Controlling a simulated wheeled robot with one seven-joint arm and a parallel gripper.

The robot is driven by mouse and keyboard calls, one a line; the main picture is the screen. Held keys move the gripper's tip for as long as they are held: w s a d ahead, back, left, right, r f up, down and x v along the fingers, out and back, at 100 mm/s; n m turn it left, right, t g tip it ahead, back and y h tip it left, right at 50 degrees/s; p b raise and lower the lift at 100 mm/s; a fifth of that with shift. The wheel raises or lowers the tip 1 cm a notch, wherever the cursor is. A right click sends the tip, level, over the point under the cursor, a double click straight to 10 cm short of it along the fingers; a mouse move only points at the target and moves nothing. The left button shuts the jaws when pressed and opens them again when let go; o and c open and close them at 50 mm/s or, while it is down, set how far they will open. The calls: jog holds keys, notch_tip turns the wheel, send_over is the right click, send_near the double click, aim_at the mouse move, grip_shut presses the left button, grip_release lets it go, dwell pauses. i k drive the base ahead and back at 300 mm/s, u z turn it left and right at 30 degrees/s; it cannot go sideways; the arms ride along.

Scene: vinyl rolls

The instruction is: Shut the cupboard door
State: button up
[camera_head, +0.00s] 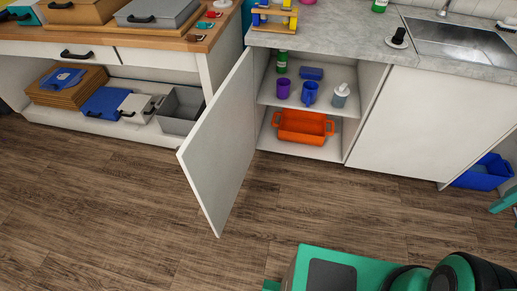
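The white cupboard door (220,145) stands wide open, hinged at the left side of the cupboard and swung out over the floor. Its free edge points toward me and to the left. The open cupboard (350,100) has two levels. The upper shelf holds a green can (282,62), a blue box (311,73), a purple cup (283,88), a blue mug (310,94) and a grey bottle (340,96). An orange bin (301,127) stands below, inside the cupboard. My gripper does not show clearly in this view.
Wooden floor (130,205) in front of the door is clear. A closed white panel (430,125) and a blue bin (484,174) are to the right. A workbench (150,40) with boxes below is at left. My green body fills the bottom right.

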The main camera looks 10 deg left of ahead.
aim_at(215, 157)
jog(key=z, duration=1.8)
jog(key=k, duration=2.05)
jog(key=u, duration=1.9)
jog(key=i, duration=1)
